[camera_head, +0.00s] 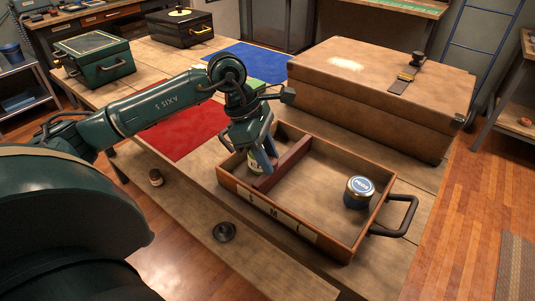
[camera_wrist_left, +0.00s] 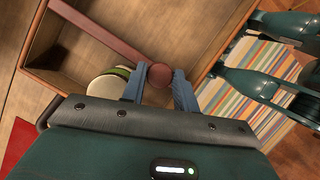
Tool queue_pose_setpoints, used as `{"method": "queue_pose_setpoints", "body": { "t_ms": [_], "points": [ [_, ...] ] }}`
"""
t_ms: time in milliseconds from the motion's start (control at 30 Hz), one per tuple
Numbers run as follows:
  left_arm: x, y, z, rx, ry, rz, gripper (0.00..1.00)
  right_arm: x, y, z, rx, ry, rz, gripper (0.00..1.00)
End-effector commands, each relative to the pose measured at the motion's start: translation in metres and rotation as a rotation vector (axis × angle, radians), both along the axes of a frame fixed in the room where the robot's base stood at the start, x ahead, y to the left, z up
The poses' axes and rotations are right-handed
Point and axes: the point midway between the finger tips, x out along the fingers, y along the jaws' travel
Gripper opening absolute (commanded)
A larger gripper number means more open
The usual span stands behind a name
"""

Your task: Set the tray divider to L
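The wooden tray (camera_head: 338,247) stands on the table with a pale letter strip (camera_head: 280,218) on its front wall. Its middle letter reads M; the others are hard to read. The red-brown divider (camera_head: 290,160) crosses the tray left of its middle and shows in the wrist view (camera_wrist_left: 100,32). A round knob (camera_wrist_left: 160,76) is at its near end. My left gripper (camera_head: 268,165) is over that end, its blue fingers close against both sides of the knob. They hide the knob in the head view. My right gripper is not in view.
A jar with a green band (camera_wrist_left: 108,85) sits in the left compartment beside a finger. A large brown case (camera_head: 375,95) is behind the tray.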

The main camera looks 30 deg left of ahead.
Motion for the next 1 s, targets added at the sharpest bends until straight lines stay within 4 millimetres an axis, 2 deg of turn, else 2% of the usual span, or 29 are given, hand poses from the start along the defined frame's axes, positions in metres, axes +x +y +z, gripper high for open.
{"method": "queue_pose_setpoints", "body": {
  "t_ms": [67, 333, 567, 633, 733, 1000],
  "points": [
    [0.000, 0.000, 0.000, 0.000, 0.000, 0.000, 0.23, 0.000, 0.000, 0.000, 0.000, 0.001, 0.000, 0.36],
    [0.000, 0.000, 0.000, 0.000, 0.000, 0.000, 0.01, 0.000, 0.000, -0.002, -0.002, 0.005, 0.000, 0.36],
    [0.000, -0.001, 0.000, -0.001, 0.000, 0.000, 0.00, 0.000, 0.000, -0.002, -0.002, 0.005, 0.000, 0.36],
    [0.000, -0.006, 0.000, -0.001, 0.000, -0.002, 0.00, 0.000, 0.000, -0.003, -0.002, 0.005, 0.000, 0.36],
    [-0.001, -0.025, 0.000, -0.004, -0.002, -0.006, 0.00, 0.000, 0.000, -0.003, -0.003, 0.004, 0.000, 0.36],
    [-0.007, -0.099, 0.000, -0.005, -0.004, -0.008, 0.00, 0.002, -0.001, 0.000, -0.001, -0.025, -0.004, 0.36]
  ]
}}
